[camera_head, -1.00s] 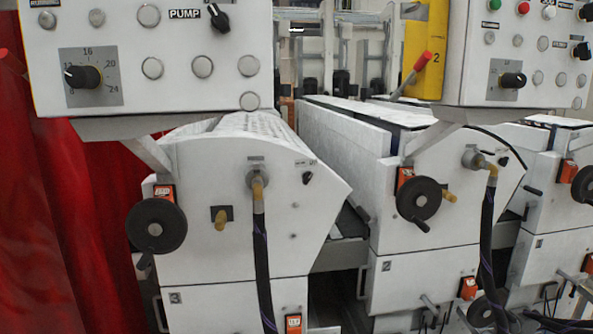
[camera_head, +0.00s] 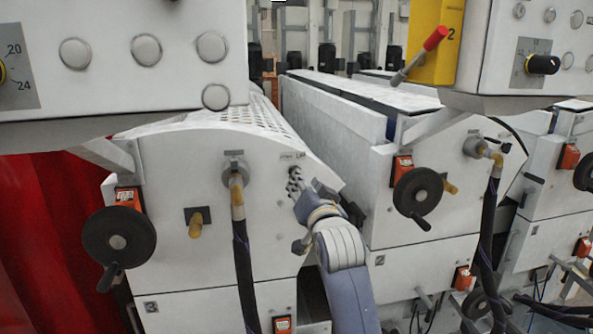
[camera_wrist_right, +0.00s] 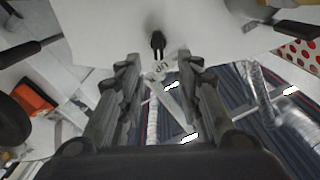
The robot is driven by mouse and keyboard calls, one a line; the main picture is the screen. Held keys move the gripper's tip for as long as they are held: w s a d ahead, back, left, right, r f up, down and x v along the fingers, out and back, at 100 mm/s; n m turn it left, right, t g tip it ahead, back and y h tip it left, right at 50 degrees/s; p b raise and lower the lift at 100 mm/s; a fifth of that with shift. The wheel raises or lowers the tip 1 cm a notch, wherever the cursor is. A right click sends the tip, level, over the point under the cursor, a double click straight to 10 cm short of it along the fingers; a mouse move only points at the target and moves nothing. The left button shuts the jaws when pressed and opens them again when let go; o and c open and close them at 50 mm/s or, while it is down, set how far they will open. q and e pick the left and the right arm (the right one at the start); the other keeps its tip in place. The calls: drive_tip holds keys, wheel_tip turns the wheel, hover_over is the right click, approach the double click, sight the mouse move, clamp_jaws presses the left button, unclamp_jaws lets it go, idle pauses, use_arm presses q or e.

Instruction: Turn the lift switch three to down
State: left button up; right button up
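The lift switch (camera_wrist_right: 157,42) on machine three is a small black knob on the white side panel (camera_wrist_right: 110,35), with small lettering beside it. In the head view my right gripper (camera_head: 294,182) is at the upper right of machine three's panel (camera_head: 170,165) and hides the switch. In the right wrist view my right gripper (camera_wrist_right: 158,60) is open and empty. Its two fingers point at the panel, with the switch centred between and just beyond the tips. No contact with the switch shows. My left gripper is not in view.
A black handwheel (camera_head: 118,240), a brass knob (camera_head: 196,222) and a hose (camera_head: 242,250) are on the same panel. A control box (camera_head: 120,60) overhangs it. Machine two (camera_head: 440,215) stands close on the right, with a narrow gap between.

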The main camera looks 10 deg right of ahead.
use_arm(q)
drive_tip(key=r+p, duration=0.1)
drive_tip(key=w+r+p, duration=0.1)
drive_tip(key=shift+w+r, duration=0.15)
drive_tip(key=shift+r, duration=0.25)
use_arm(e)
drive_tip(key=w, duration=0.8)
drive_tip(key=shift+w+f, duration=0.15)
drive_tip(key=shift+f, duration=0.05)
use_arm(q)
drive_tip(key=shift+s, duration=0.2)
use_arm(e)
drive_tip(key=shift+c, duration=0.6)
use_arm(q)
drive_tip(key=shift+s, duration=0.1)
use_arm(e)
clamp_jaws()
